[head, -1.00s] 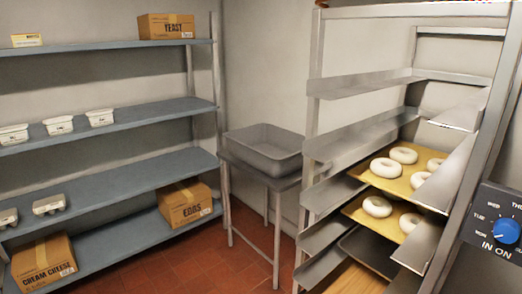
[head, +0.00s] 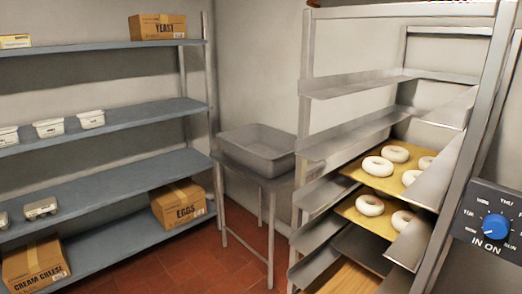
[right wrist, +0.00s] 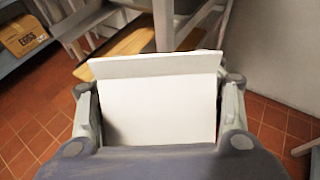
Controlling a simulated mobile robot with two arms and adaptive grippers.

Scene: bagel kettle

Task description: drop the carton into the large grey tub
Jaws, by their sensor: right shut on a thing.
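The large grey tub (head: 262,158) stands on a small metal table between the blue shelving and the tray rack in the head view. Its inside looks empty from here, though its floor is only partly visible. My right gripper (right wrist: 160,98) is shut on a plain white boxy thing, seemingly the carton (right wrist: 158,112), in the right wrist view. The carton fills the space between the two fingers, with a wide flat rim or lid along its far edge. Neither gripper shows in the head view, and my left gripper is out of sight.
Blue shelving (head: 105,178) at left holds white lidded tubs (head: 50,128), egg cartons (head: 40,207), and boxes marked eggs (head: 178,205), cream cheese (head: 36,265) and yeast (head: 158,27). The metal rack (head: 303,130) at right holds bagels (head: 370,205) on boards, close beside the tub's table.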

